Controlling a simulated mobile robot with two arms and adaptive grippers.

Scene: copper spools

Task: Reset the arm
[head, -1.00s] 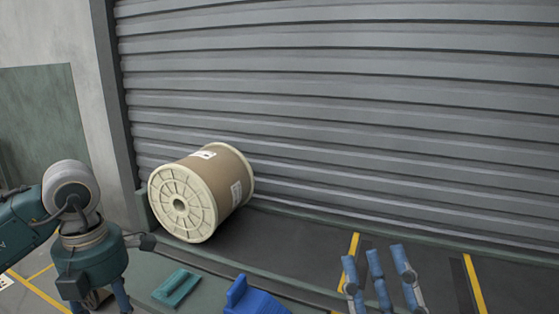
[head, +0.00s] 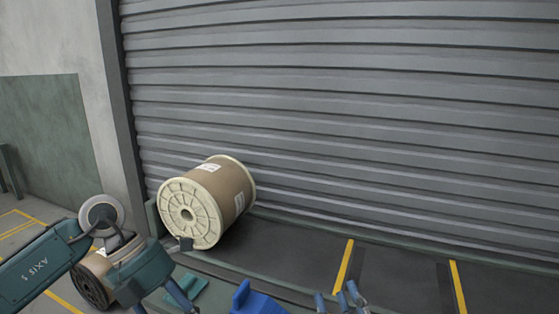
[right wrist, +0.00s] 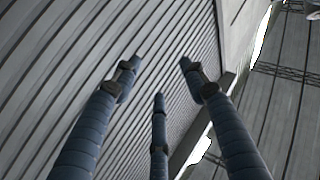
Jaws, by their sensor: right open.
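My right gripper (head: 338,302) shows only its blue fingertips at the bottom edge of the head view. In the right wrist view its three fingers (right wrist: 160,85) are spread apart, open and with nothing between them. My left gripper (head: 180,295) is at the lower left of the head view, its blue fingers pointing down and partly cut off by the frame edge. Whether it is open or shut does not show. A large spool (head: 228,190) with a brown wrap and cream flanges lies on its side beyond the left gripper, against the shutter.
A grey roller shutter (head: 350,110) fills the back. A smaller spool with a dark flange (head: 92,287) is partly hidden behind my left arm. A blue object (head: 255,303) and a teal object (head: 192,286) lie at the bottom. Dark floor with yellow stripes (head: 343,266) is clear at right.

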